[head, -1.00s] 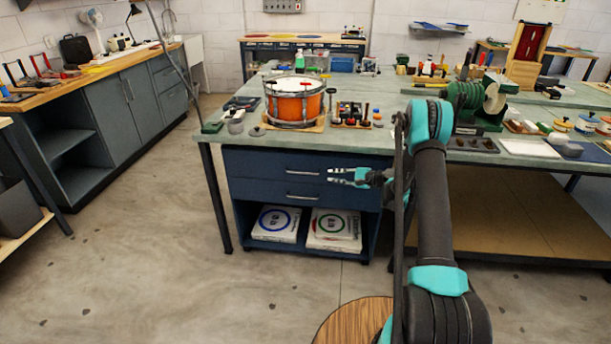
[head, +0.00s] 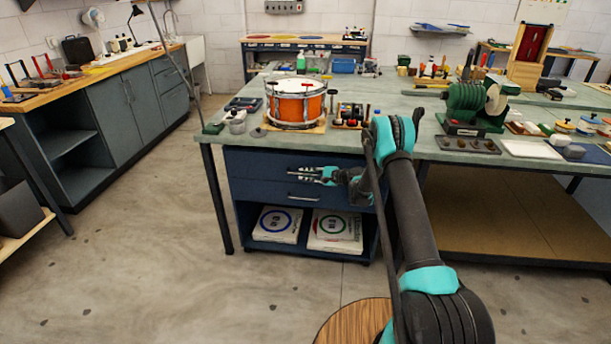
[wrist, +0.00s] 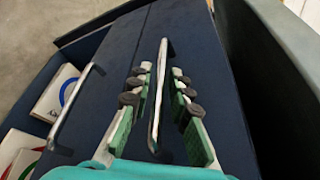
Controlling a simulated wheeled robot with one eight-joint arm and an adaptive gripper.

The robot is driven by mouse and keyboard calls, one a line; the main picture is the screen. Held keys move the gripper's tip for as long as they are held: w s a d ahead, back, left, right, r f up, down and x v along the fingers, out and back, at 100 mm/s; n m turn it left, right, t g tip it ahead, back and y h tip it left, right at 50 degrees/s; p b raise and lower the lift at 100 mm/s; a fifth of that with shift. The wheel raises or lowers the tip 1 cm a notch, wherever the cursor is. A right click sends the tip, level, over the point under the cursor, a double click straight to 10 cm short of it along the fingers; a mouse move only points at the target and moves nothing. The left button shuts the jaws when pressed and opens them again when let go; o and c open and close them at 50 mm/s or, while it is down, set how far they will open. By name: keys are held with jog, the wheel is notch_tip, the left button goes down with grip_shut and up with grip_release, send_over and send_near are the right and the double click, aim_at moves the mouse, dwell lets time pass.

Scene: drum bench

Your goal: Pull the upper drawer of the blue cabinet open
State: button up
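The blue cabinet (head: 233,215) stands under the bench, with two drawers above an open shelf. Its upper drawer (head: 252,160) looks closed, and so does the lower drawer (head: 255,190). My gripper (head: 300,173) is in front of the upper drawer and partly hides its handle. In the wrist view, the upper drawer's bar handle (wrist: 163,55) runs between the two fingers of my gripper (wrist: 160,85). The fingers are apart, one on each side of the bar, with gaps showing. The lower drawer's handle (wrist: 73,100) is left of the fingers, outside them.
White boxes (head: 335,228) sit on the cabinet's open shelf. The bench top (head: 400,110) above holds an orange drum (head: 295,103) and a green machine (head: 470,103). A wooden round stool (head: 350,322) is at the front. The floor left of the cabinet is clear.

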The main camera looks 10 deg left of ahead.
jog(key=shift+c, duration=0.5)
grip_shut()
jog(key=shift+s, duration=0.1)
